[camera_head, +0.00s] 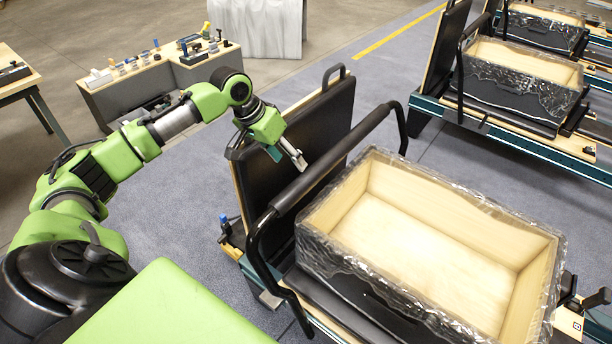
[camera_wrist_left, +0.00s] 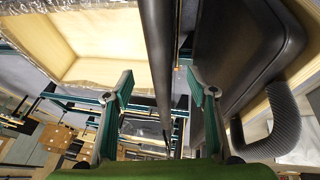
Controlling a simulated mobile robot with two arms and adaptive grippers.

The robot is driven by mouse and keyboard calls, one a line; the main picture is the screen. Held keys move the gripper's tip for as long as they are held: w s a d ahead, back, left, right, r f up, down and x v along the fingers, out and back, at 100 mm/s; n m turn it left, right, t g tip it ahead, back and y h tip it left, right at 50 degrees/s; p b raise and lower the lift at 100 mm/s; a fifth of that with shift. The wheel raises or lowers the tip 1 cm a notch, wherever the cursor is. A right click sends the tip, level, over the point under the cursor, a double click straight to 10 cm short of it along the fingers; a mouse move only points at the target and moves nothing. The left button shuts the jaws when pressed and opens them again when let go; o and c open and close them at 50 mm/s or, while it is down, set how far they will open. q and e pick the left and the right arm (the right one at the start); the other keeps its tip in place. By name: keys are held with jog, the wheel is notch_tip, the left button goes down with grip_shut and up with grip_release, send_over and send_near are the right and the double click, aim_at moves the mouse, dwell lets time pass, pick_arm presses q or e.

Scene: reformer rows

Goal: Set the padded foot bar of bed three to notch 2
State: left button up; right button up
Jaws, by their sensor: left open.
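The black padded foot bar (camera_head: 340,158) of the nearest bed arches across it, between an upright black padded board (camera_head: 300,135) and a wooden box. My left gripper (camera_head: 297,160) is open and empty, just above and beside the pad on the board's side, pointing down toward it. In the left wrist view the bar (camera_wrist_left: 158,50) runs down the middle, between the two open fingers (camera_wrist_left: 160,90) in the picture; I cannot tell whether it lies between them in depth. No contact shows. The notches cannot be made out. My right gripper is not in view.
The plastic-wrapped wooden box (camera_head: 345,205) sits on the bed right beside the bar. Another bed with a wrapped box (camera_head: 515,85) stands at back right. A grey bench (camera_head: 150,85) with small items stands at back left. Blue-grey floor between is clear.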

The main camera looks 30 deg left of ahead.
aim_at(302, 177)
pick_arm(q)
jog(key=x, duration=0.5)
jog(key=shift+d+f+p, duration=0.2)
jog(key=shift+f+p, duration=0.1)
jog(key=shift+f, duration=0.1)
jog(key=x, duration=0.4)
jog(key=shift+w+f, duration=0.35)
jog(key=shift+f, duration=0.2)
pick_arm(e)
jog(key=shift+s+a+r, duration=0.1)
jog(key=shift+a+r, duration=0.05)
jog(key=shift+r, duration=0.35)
